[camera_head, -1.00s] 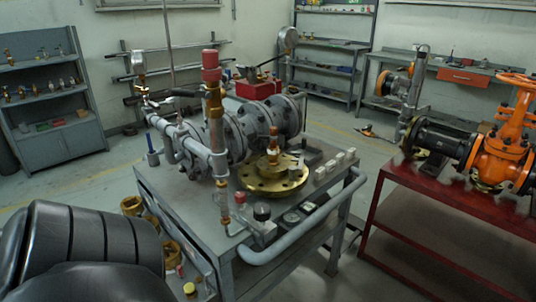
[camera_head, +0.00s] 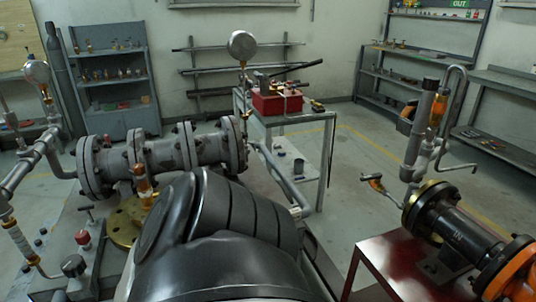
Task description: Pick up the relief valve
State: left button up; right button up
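A small copper-coloured fitting with a reddish top (camera_head: 143,186), possibly the relief valve, stands upright on the brass flange (camera_head: 122,226) on the grey workbench, at left of centre. A large black rounded arm link of mine covers the flange's right side and much of the bench. Neither gripper shows, so I cannot see what either one holds.
A grey flanged pipe (camera_head: 165,155) with a gauge (camera_head: 242,45) runs across the bench behind the flange. A red toolbox (camera_head: 277,101) sits on a small table behind. A red stand (camera_head: 400,262) is at lower right. Shelves (camera_head: 115,90) line the walls, with open floor between.

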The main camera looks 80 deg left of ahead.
aim_at(146, 195)
jog(key=u, duration=0.05)
jog(key=i, duration=0.7)
jog(key=u, duration=3)
